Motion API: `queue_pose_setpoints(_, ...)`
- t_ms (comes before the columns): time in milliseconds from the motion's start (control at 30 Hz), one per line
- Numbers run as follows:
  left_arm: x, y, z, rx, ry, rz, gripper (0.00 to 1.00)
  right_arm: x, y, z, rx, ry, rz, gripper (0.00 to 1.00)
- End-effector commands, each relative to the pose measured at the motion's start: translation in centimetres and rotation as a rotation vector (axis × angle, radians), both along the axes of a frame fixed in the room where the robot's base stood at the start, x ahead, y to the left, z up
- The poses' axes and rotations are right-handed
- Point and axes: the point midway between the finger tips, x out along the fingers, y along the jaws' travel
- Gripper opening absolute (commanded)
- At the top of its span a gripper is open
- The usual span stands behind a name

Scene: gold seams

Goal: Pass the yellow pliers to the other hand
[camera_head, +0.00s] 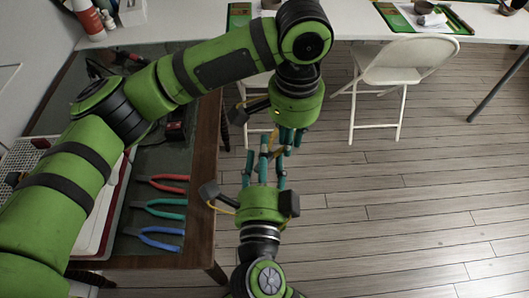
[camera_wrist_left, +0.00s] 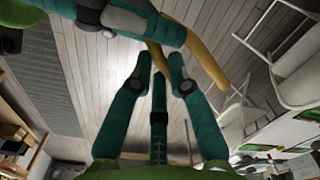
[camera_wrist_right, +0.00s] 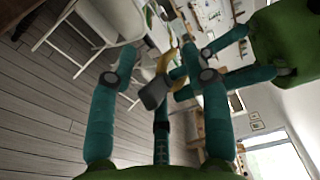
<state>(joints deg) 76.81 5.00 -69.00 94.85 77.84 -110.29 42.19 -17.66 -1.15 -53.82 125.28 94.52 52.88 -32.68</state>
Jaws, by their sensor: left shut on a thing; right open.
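The yellow pliers are partly hidden among fingers in the head view, where a bit of yellow handle (camera_head: 272,141) shows. My left gripper (camera_head: 288,138) is shut on them in mid-air, beyond the brown table's right edge. In the left wrist view a curved yellow handle (camera_wrist_left: 207,60) reaches past the fingertips. My right gripper (camera_head: 270,157) faces it from below, open, with the two sets of fingers close together. In the right wrist view the grey pliers head (camera_wrist_right: 153,96) appears between the open right fingers; I cannot tell whether they touch it.
Red pliers (camera_head: 163,184), green pliers (camera_head: 166,209) and blue pliers (camera_head: 154,238) lie on the brown-edged table (camera_head: 206,190) at left. A white folding chair (camera_head: 400,62) stands behind, by a long white table (camera_head: 350,20). The wooden floor at right is clear.

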Motion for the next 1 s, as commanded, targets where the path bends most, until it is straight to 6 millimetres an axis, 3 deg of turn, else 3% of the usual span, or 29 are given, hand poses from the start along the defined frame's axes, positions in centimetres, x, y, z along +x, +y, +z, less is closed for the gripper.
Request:
queue_pose_setpoints(367, 0.00, -0.01, 0.03, -0.001, -0.001, 0.000, 0.00, 0.56, -0.01, -0.01, -0.001, 0.000, 0.001, 0.48)
queue_pose_setpoints(400, 0.00, -0.01, 0.03, -0.001, -0.001, 0.000, 0.00, 0.55, -0.01, -0.01, -0.001, 0.000, 0.001, 0.32)
queue_pose_setpoints(500, -0.01, -0.04, 0.02, -0.001, 0.000, 0.000, 0.00, 0.55, 0.01, 0.03, 0.000, -0.001, 0.002, 0.00)
queue_pose_setpoints(667, -0.03, -0.09, -0.06, -0.003, 0.000, -0.001, 0.00, 0.54, 0.11, 0.22, 0.001, -0.006, 0.005, 0.00)
queue_pose_setpoints(700, -0.03, -0.11, -0.07, -0.004, 0.001, -0.001, 0.27, 0.53, 0.14, 0.32, 0.002, -0.009, 0.006, 0.00)
queue_pose_setpoints(767, -0.05, -0.10, -0.08, -0.002, 0.001, -0.001, 0.46, 0.52, 0.16, 0.36, 0.002, -0.009, 0.007, 0.00)
queue_pose_setpoints(1000, -0.01, -0.04, -0.02, -0.001, 0.000, -0.001, 0.46, 0.53, 0.05, 0.16, 0.000, -0.004, 0.003, 0.00)
